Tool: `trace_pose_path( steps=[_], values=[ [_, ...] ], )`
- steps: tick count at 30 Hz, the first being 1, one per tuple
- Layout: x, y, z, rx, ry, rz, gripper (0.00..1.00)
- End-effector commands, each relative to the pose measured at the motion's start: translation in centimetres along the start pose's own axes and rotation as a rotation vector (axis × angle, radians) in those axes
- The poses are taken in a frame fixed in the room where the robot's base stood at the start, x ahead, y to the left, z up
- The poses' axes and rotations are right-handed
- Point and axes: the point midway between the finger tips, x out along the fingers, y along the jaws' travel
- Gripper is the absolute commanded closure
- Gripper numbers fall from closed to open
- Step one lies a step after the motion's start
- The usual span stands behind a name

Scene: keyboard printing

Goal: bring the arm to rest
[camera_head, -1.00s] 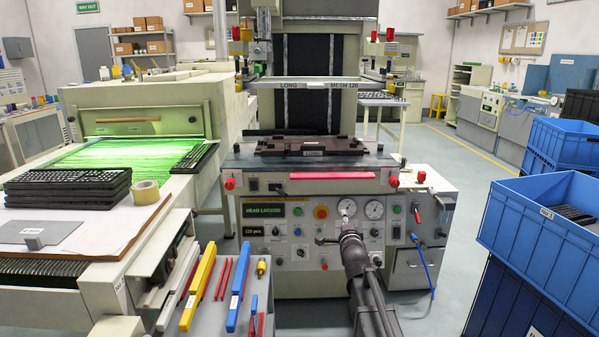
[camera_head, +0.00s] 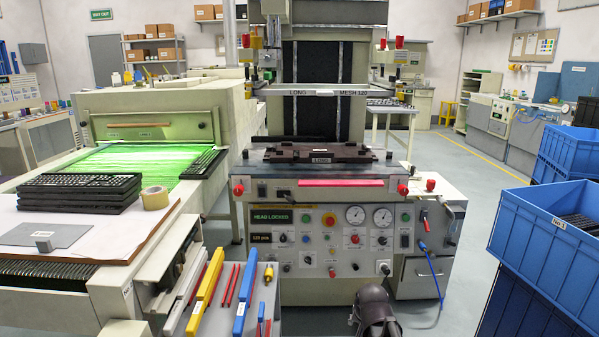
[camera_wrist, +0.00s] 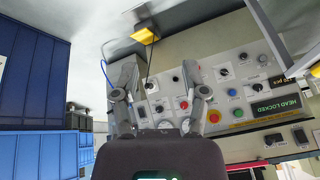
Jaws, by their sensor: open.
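My gripper (camera_wrist: 158,82) shows in the wrist view with its two grey fingers spread apart and nothing between them. In the head view, a dark part of my arm (camera_head: 376,312) is low at the bottom edge, in front of the press (camera_head: 325,285). The fingers cannot be made out in the head view.
Blue crates (camera_head: 545,230) are stacked at the right. A tool tray (camera_head: 252,322) stands at the lower left of the press. A dryer conveyor (camera_head: 120,160) with stacked black keyboards (camera_head: 80,192) is at the left. Open floor (camera_head: 455,200) lies between press and crates.

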Motion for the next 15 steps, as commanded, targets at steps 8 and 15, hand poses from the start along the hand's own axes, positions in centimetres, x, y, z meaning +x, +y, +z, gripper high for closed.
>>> trace_pose_path(
  steps=[8,15],
  values=[
    [-1.5,2.4,6.2,-0.213,-0.233,0.061,0.43],
    [-2.8,3.6,9.5,-0.332,-0.371,0.073,0.43]
  ],
)
